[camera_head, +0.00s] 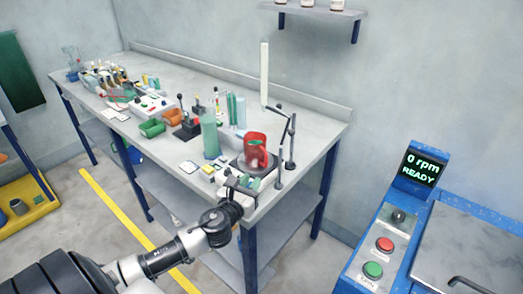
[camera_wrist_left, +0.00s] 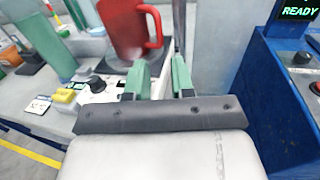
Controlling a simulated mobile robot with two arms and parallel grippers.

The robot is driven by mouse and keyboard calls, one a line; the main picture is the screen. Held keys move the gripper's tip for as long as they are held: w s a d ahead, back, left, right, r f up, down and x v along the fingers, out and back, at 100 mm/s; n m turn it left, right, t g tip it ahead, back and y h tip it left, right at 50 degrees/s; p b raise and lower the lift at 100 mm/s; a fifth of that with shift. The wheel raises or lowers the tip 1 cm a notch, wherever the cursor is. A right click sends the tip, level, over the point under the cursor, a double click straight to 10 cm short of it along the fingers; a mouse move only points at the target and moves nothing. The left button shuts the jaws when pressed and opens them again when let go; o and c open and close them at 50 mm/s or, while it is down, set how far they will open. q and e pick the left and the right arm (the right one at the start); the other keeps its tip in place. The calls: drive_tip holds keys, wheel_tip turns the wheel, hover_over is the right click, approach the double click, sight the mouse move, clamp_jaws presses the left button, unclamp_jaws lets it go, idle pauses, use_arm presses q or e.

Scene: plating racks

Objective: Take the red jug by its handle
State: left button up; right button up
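The red jug (camera_head: 256,148) stands upright on a dark-topped plate device (camera_head: 240,163) near the right end of the bench. My left gripper (camera_head: 250,183) is at the bench's near edge, in front of the jug. In the wrist view its green fingers (camera_wrist_left: 159,78) are apart with nothing between them, below and short of the handle. My right gripper is not in view.
A metal stand (camera_head: 291,145) rises just right of the jug. A tall green cylinder (camera_head: 210,135) stands to its left, with small cards and blocks in front. Orange and green bins (camera_head: 152,128) lie farther left. A blue control console (camera_head: 385,240) stands at right.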

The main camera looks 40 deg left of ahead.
sight(266, 163)
use_arm(q)
drive_tip(key=w, duration=0.4)
drive_tip(key=shift+w+a, duration=0.2)
drive_tip(key=shift+a, duration=0.05)
drive_tip(key=w, duration=0.2)
drive_tip(key=w+a+p, duration=0.1)
drive_tip(key=w, duration=0.1)
drive_tip(key=shift+r, duration=0.1)
drive_tip(key=shift+w, duration=0.6)
drive_tip(key=shift+s, duration=0.1)
clamp_jaws()
